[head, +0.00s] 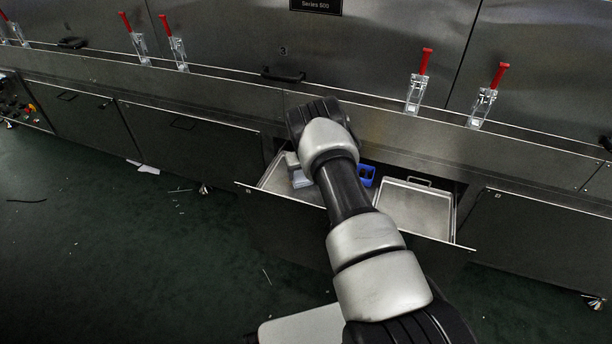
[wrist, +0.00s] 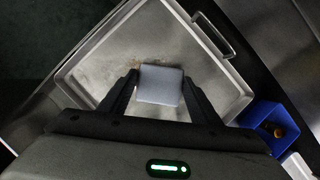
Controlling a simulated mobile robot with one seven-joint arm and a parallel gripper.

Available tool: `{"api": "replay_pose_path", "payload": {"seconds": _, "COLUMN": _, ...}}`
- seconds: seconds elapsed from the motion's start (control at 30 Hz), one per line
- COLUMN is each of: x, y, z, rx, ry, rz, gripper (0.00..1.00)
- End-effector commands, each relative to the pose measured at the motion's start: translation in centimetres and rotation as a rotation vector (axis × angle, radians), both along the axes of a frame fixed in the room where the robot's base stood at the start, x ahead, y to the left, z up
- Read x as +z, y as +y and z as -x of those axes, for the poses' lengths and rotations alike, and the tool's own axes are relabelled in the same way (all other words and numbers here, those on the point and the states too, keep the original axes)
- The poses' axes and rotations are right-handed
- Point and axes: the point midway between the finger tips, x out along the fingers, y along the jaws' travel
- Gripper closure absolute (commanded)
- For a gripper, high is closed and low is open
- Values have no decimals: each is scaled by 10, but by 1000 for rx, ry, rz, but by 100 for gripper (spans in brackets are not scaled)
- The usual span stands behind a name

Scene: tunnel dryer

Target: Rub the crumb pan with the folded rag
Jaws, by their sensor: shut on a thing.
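The folded rag (wrist: 160,86) is a pale blue-grey pad between the two black fingers of my gripper (wrist: 160,79) in the wrist view. My gripper is shut on it, over the crumb pan (wrist: 205,93). The pan is a shallow metal tray with a raised rim and a wire handle. Brownish residue shows on its floor beside and beyond the rag. I cannot tell whether the rag touches the floor. In the head view the rag (head: 301,179) shows beside my arm, over the left pan (head: 272,181); my arm hides much of that pan.
The open drawer (head: 440,239) also holds a blue bin (head: 367,172), with a brown item inside in the wrist view (wrist: 278,131), and a second metal pan (head: 415,206) on the right. The dryer wall with red-handled clamps (head: 420,83) stands behind. Scraps litter the green floor.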

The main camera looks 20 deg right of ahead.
Motion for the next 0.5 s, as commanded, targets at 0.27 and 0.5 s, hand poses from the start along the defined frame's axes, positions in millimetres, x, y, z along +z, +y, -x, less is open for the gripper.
{"api": "replay_pose_path", "payload": {"seconds": 0.27, "x": -1, "y": 20, "z": -15, "rx": 3, "ry": -2, "rz": 2, "gripper": 68}}
{"api": "replay_pose_path", "payload": {"seconds": 0.5, "x": 0, "y": 26, "z": -20, "rx": 1, "ry": -2, "rz": 2, "gripper": 68}}
